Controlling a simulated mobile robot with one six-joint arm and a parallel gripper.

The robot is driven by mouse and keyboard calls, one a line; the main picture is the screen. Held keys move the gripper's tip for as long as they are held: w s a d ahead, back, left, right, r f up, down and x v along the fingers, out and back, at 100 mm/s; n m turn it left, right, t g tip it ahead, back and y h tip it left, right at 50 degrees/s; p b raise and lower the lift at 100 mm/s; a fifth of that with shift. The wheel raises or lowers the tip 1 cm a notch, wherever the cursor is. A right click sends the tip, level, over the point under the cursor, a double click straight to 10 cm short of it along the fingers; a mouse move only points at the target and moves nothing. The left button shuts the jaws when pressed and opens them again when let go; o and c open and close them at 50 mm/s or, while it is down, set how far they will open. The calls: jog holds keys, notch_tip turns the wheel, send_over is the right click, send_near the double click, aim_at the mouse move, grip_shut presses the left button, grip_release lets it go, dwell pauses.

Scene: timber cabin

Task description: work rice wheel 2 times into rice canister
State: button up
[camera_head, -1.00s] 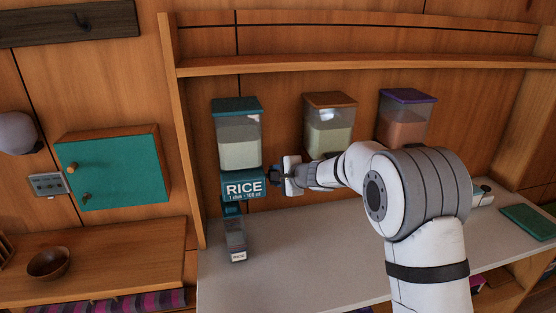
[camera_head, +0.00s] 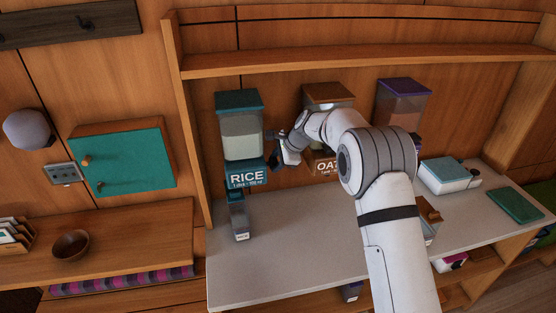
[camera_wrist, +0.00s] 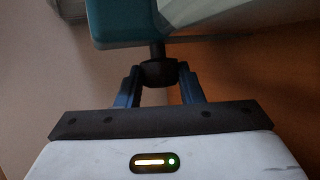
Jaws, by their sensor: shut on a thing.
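The rice dispenser (camera_head: 241,133) hangs on the back wall, with a teal lid, a clear hopper of pale grain and a teal base marked RICE. The rice canister (camera_head: 239,218), a small clear container with a RICE label, stands on the counter under the dispenser's spout. My gripper (camera_head: 272,136) is at the dispenser's right side. In the wrist view its two fingers are shut on the dark rice wheel (camera_wrist: 160,73), whose short shaft runs into the teal base (camera_wrist: 125,24). In the head view the wheel is mostly hidden by my gripper.
An oat dispenser (camera_head: 326,95) with a brown lid and a purple-lidded dispenser (camera_head: 405,100) hang to the right, partly behind my arm. A white-and-teal box (camera_head: 449,177) and a green mat (camera_head: 515,204) lie on the right. The counter (camera_head: 290,255) is clear front left.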

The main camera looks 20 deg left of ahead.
jog(key=shift+w+a+r+g+h, duration=0.15)
jog(key=shift+r+g+h, duration=0.15)
jog(key=shift+g, duration=0.2)
dwell(0.3)
jog(key=o, duration=0.6)
jog(key=shift+c, duration=0.2)
jog(key=o, duration=0.4)
jog(key=shift+f, duration=0.2)
jog(key=shift+o, duration=0.2)
jog(key=b+v, duration=0.2)
jog(key=v, duration=0.6)
jog(key=shift+a, duration=0.15)
